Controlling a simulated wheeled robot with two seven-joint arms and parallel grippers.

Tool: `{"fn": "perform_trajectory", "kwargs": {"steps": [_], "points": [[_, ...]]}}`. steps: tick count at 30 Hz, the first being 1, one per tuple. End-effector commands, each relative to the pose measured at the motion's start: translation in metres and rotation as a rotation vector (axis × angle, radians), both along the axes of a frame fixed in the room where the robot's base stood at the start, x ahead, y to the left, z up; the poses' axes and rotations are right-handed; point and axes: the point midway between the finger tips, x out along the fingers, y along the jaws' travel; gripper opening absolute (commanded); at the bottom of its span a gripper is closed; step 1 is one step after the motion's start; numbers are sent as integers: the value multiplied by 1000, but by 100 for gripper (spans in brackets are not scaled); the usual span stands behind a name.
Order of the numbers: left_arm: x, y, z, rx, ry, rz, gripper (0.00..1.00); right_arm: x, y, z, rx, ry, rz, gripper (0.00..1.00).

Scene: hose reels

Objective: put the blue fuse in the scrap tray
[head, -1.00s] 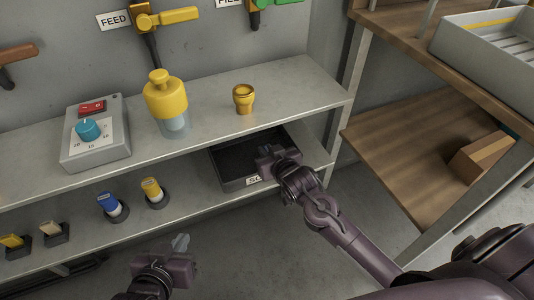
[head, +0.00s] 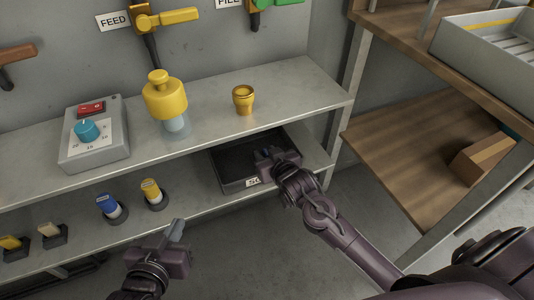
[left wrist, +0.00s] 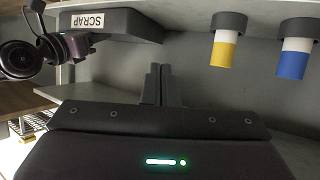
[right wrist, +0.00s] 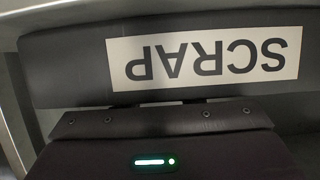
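The blue fuse (head: 107,202) stands in a dark round holder on the lower shelf. It also shows upside down in the left wrist view (left wrist: 293,62). The scrap tray (head: 228,179) is a dark, shallow tray on the lower shelf to the right; its label shows in the right wrist view (right wrist: 70,72). My left gripper (head: 177,230) is in front of the shelf, below and right of the fuse, apart from it. Its fingers (left wrist: 161,85) are together with nothing between them. My right gripper (head: 263,157) is over the tray's front right part; its fingertips are mostly hidden. A small bluish patch beside them is unclear.
A yellow fuse (head: 151,191) stands in a holder right of the blue one. Two flat switches (head: 50,234) are further left. A control box (head: 95,145), a yellow-topped bottle (head: 166,98) and a brass cup (head: 243,98) stand on the upper shelf, which overhangs the lower.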

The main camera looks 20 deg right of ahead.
Motion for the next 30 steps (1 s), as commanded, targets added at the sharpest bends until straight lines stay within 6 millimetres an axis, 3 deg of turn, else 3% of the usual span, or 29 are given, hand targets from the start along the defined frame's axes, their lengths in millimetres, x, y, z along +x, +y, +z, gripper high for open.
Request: {"fn": "perform_trajectory", "kwargs": {"steps": [8,14,24,30], "points": [[-2,1,-2,7,18,-1,0,-3,0,5,0,0,0,34],[-25,6,-38,77,191,-14,0,-20,-1,12,1,1,0,34],[-86,21,-96,213,528,-46,0,-56,-2,27,0,1,0,34],[-93,32,-98,251,603,-33,0,-92,-3,42,1,2,0,34]]}}
